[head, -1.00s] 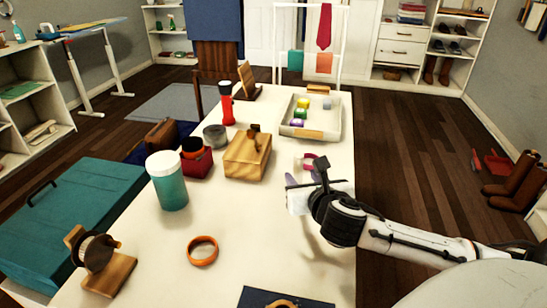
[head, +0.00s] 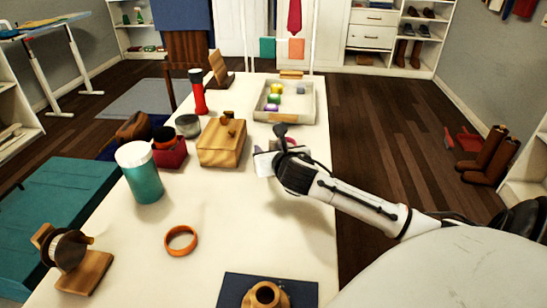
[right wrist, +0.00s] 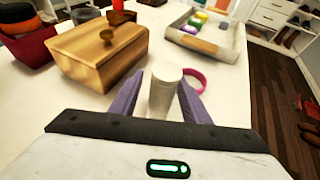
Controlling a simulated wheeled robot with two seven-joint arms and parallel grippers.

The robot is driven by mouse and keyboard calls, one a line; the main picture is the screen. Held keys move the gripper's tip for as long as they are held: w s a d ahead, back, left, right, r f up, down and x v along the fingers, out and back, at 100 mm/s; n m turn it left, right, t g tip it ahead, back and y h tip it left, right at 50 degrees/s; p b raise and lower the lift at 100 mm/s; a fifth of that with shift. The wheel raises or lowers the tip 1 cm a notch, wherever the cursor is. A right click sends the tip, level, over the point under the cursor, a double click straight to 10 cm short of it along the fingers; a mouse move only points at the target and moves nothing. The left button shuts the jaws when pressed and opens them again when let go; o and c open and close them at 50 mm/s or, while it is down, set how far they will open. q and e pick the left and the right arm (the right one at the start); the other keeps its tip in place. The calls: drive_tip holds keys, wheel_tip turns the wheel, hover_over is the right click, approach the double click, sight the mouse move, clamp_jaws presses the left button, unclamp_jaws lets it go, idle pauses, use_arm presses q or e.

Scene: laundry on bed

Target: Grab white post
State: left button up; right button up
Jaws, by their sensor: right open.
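The white post (right wrist: 166,88) is a short, pale upright cylinder on the white table (head: 228,217). In the right wrist view it stands between the two purple fingers of my open right gripper (right wrist: 160,98). I cannot tell whether either finger touches it. In the head view my right gripper (head: 268,160) reaches in from the right over the table's right side and hides the post. My left gripper is not in view.
A magenta ring (right wrist: 196,77) lies just beyond the post. A wooden box (head: 221,143) stands to the left, and a pale tray (head: 285,109) lies behind. A teal jar (head: 141,176) and orange ring (head: 181,240) are nearer left.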

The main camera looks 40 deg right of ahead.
clamp_jaws()
